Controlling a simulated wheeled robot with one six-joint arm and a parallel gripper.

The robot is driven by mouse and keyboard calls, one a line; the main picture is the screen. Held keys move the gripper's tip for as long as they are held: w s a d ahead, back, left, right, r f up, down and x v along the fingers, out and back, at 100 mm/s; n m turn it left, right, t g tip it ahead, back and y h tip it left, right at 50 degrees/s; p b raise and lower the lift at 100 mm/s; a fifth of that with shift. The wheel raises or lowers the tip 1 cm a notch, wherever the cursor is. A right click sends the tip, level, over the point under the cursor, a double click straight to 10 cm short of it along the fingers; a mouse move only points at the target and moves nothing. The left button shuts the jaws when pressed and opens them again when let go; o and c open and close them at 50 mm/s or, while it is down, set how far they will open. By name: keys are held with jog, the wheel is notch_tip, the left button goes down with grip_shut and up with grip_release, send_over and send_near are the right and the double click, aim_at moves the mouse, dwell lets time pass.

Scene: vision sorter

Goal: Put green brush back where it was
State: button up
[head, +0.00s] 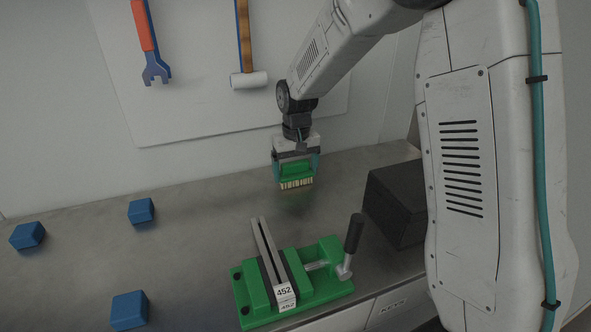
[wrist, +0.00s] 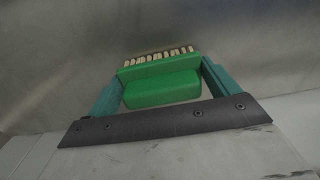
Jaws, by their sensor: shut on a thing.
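The green brush (head: 296,171) has a green body and pale bristles that point down in the head view. My gripper (head: 296,165) is shut on the brush's green body, one teal finger on each side. The brush hangs above the grey bench, behind the green vise, with a faint greenish reflection on the bench below it. In the wrist view the brush (wrist: 160,82) sits between the two fingers of my gripper (wrist: 160,85), bristles facing away from the palm.
A green vise (head: 322,290) with a block marked 452 (head: 285,296) stands at the front. A dark box (head: 396,200) is at right. Blue blocks lie at left (head: 28,235), (head: 141,210), (head: 129,309). A wrench (head: 150,50) and hammer (head: 246,50) hang on the wall board.

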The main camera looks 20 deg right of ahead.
aim_at(296, 163)
jog(key=shift+f, duration=0.15)
jog(key=o, duration=0.8)
jog(key=shift+c, duration=0.2)
notch_tip(296, 163, up, 12)
jog(key=shift+r, duration=0.15)
